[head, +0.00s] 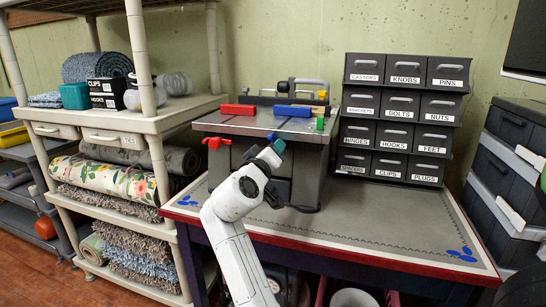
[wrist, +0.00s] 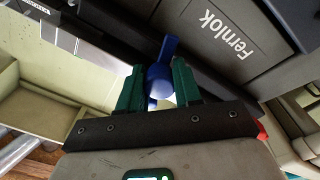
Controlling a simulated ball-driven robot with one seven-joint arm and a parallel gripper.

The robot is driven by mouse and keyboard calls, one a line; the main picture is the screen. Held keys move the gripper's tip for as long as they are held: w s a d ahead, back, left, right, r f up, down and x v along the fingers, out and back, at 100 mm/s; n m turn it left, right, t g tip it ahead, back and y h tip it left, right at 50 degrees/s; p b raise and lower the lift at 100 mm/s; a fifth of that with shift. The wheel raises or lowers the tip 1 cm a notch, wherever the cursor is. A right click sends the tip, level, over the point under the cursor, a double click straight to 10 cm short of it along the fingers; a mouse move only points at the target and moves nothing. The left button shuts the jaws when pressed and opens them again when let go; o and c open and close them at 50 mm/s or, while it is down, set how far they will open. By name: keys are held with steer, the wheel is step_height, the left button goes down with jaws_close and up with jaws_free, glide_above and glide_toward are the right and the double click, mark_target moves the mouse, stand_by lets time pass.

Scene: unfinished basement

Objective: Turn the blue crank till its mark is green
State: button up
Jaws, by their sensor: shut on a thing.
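The blue crank (wrist: 160,76) is between the green fingers of my gripper (wrist: 158,88) in the wrist view. The fingers are shut on its handle, and a blue arm of it sticks up beyond them. In the head view my gripper (head: 272,152) is at the front of the grey cabinet (head: 222,124) on the bench, and a small blue bit of the crank (head: 271,136) shows just above the fingertips. The crank's mark cannot be made out in either view.
A red crank (head: 216,142) is on the cabinet front, left of my gripper. A red block (head: 238,109) and a blue block (head: 293,111) are on top. Labelled drawers (head: 404,118) stand to the right. The bench top (head: 390,222) is clear at front right. A shelf (head: 110,121) stands left.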

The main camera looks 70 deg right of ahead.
steer(key=shift+f, duration=0.15)
steer(key=o, duration=1)
steer(key=shift+o, duration=0.2)
steer(key=shift+a, duration=0.1)
steer(key=a, duration=1)
steer(key=shift+s+a+f+p, duration=0.2)
steer(key=shift+s+a+p, duration=0.1)
steer(key=shift+s+p, duration=0.05)
